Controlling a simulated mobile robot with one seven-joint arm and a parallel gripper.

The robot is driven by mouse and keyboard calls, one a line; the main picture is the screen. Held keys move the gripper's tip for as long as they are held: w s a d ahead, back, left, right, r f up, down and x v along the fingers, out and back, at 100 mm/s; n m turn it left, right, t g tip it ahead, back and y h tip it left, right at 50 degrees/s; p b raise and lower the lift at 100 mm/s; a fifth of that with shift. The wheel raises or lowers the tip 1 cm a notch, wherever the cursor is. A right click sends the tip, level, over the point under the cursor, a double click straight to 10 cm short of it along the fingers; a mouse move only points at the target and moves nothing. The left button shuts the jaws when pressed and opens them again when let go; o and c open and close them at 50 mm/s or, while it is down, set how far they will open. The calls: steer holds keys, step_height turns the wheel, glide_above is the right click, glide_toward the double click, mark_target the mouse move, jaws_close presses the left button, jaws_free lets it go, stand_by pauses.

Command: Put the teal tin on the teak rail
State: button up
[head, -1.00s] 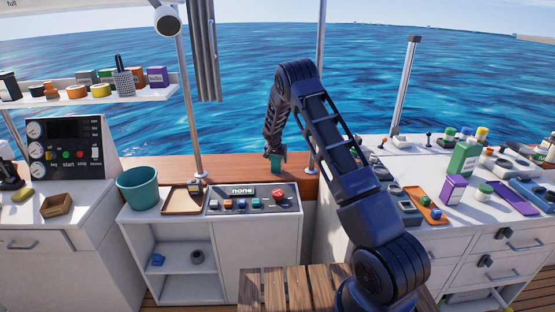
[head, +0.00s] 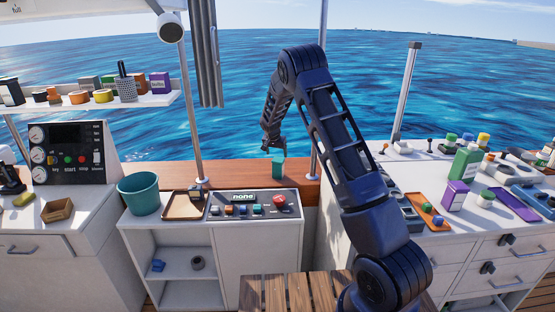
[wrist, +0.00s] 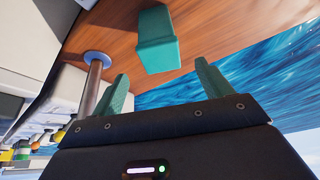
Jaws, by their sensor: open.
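The teal tin (head: 278,167) stands upright on the teak rail (head: 237,173), in front of the water. In the wrist view the teal tin (wrist: 157,40) rests on the brown surface of the rail (wrist: 105,30), beyond the fingertips and apart from them. My gripper (head: 272,148) is just above and slightly left of the tin in the head view. In the wrist view my gripper (wrist: 160,78) has its two teal fingers spread with nothing between them.
A metal post (head: 316,110) rises from the rail close to the right of the tin. Another post (head: 191,100) stands to the left. Below the rail are a control panel (head: 225,211), a brown tray (head: 170,213) and a teal bucket (head: 139,194). The rail between the posts is otherwise clear.

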steer(key=s+d+r+n, duration=0.1)
steer(key=s+d+r, duration=0.4)
steer(key=s+r, duration=0.35)
steer(key=s+d+r+y, duration=0.1)
steer(key=s+d+r, duration=0.4)
steer(key=s+r, duration=0.4)
steer(key=s+d+r+n, duration=0.1)
steer(key=s+d+r, duration=0.6)
steer(key=r, duration=0.4)
steer(key=s+d+n, duration=0.1)
steer(key=s+d, duration=0.1)
steer(key=s, duration=1.5)
steer(key=s+d+r+n, duration=0.1)
steer(key=s+d, duration=0.1)
steer(key=s, duration=1.4)
steer(key=shift+s+r+n+y, duration=0.15)
steer(key=shift+s+n+y, duration=0.15)
steer(key=shift+s+y, duration=0.1)
